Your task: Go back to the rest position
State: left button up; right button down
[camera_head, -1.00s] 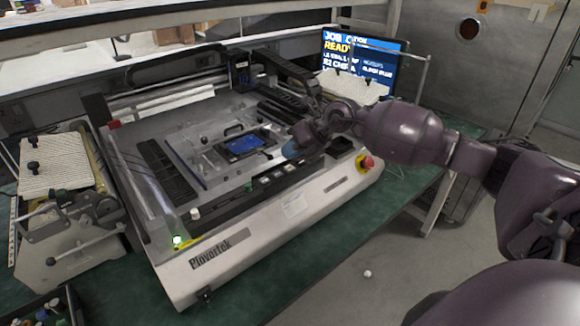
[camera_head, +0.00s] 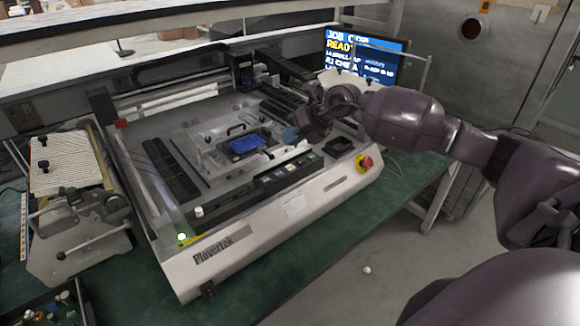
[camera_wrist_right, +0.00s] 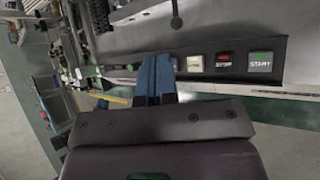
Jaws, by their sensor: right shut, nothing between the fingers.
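My right gripper (camera_head: 290,135) is above the front right part of the Plovertek machine (camera_head: 240,250), with its arm coming in from the right. In the right wrist view its blue fingers (camera_wrist_right: 154,78) are shut together with nothing between them. They point toward the machine's front strip, clear of the buttons as far as I can tell. A blue board (camera_head: 249,143) lies in the fixture in the middle of the machine bed, left of the gripper. My left gripper is not in view.
A red emergency stop (camera_head: 366,162) is at the right corner. A monitor (camera_head: 375,60) stands behind. A feeder device (camera_head: 75,215) and a parts bin (camera_head: 55,308) are at left.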

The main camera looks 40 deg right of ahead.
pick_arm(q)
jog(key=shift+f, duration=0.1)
